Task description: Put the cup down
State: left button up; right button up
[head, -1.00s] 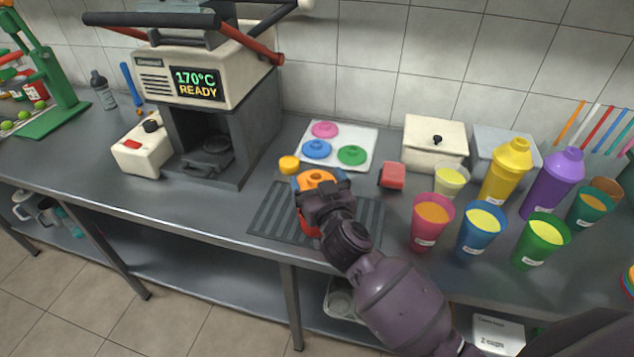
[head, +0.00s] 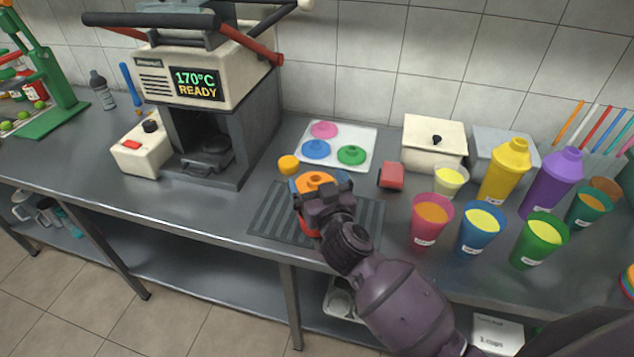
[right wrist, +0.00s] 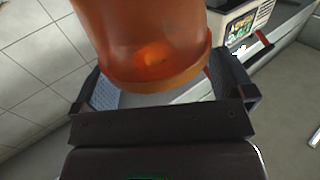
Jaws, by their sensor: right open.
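An orange-red cup with an orange lid (head: 315,181) stands on the dark ribbed mat (head: 268,218) at the counter's front. My right gripper (head: 322,203) is at the cup, its arm coming in from the lower right and hiding much of the cup. In the right wrist view the translucent orange cup (right wrist: 145,45) is between the open fingers of the right gripper (right wrist: 168,92), with a gap showing beside it at the left finger. Whether the cup's base rests fully on the mat is hidden. My left gripper is not in view.
A small yellow piece (head: 289,165) lies behind the cup. A white tray (head: 336,133) with coloured lids is farther back. A red block (head: 391,175) and several filled cups, including a pink one (head: 431,219), stand to the right. The press (head: 205,95) is at left.

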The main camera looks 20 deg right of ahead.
jog(key=shift+s+d+t+y+p, duration=0.5)
jog(key=shift+s+d+t+p, duration=0.3)
jog(key=shift+s, duration=5.7)
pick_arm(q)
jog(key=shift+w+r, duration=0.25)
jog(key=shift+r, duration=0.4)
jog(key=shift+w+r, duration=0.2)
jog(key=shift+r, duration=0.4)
pick_arm(e)
jog(key=s+d+f+g, duration=0.4)
jog(key=s+f, duration=0.2)
jog(key=f, duration=0.3)
jog(key=s+d+f+n+g, duration=0.1)
jog(key=s+d+f+g, duration=0.3)
jog(key=s+f, duration=0.3)
jog(key=shift+d+f+h, duration=0.4)
jog(key=shift+d+f, duration=0.1)
jog(key=shift+f, duration=1.05)
